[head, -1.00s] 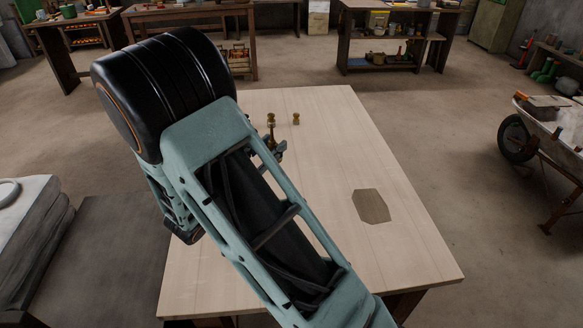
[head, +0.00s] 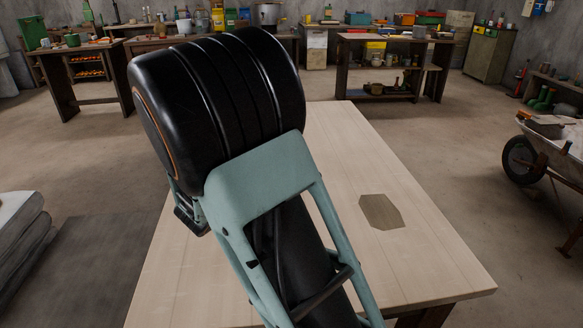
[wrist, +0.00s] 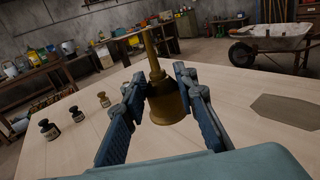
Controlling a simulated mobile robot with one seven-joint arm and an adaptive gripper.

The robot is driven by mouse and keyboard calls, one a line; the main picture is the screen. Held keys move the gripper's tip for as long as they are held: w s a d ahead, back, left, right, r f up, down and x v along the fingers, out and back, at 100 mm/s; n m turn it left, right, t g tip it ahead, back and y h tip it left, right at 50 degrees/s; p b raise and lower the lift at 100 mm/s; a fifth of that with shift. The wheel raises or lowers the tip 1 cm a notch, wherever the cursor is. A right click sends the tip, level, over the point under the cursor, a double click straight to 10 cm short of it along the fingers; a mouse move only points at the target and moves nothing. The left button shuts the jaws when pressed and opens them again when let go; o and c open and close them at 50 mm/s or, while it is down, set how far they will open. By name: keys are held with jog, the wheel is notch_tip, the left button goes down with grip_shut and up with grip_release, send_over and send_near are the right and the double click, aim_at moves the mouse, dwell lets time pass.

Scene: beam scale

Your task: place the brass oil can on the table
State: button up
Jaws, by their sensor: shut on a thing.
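The brass oil can (wrist: 170,107), with a round body and a tall thin spout, stands upright between the blue fingers of my gripper (wrist: 160,90) in the wrist view. The fingers are shut on its body. I cannot tell whether its base touches the table or hangs just above it. The pale wooden table (wrist: 150,143) spreads below and also shows in the head view (head: 410,265). In the head view my arm hides the gripper and the can.
Two small dark pieces (wrist: 48,129) (wrist: 77,114) and a small brass piece (wrist: 103,99) stand on the table left of my gripper. A flat grey-brown patch (head: 382,211) lies on the table's right side, with clear wood around it. A wheelbarrow (head: 550,165) stands beyond the right edge.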

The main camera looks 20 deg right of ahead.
jog(key=w+d+f+b, duration=0.1)
jog(key=w+d+f, duration=0.1)
jog(key=w+f, duration=0.1)
jog(key=w+d+f+b, duration=0.1)
jog(key=w+d+f, duration=0.1)
jog(key=w, duration=0.1)
jog(key=w+d+f+b, duration=0.1)
jog(key=w+d+f, duration=0.1)
jog(key=w+f, duration=0.1)
jog(key=shift+w+d+f, duration=0.2)
jog(key=shift+w+f, duration=0.15)
jog(key=shift+w, duration=0.25)
jog(key=f, duration=0.1)
jog(key=f+b, duration=0.1)
jog(key=f, duration=0.1)
jog(key=shift+w+d+f+b, duration=0.15)
jog(key=shift+w+f+b, duration=0.1)
jog(key=shift+b, duration=0.15)
jog(key=shift+f, duration=0.1)
jog(key=shift+s+f+b, duration=0.1)
jog(key=shift+f+b, duration=0.25)
jog(key=shift+f, duration=0.15)
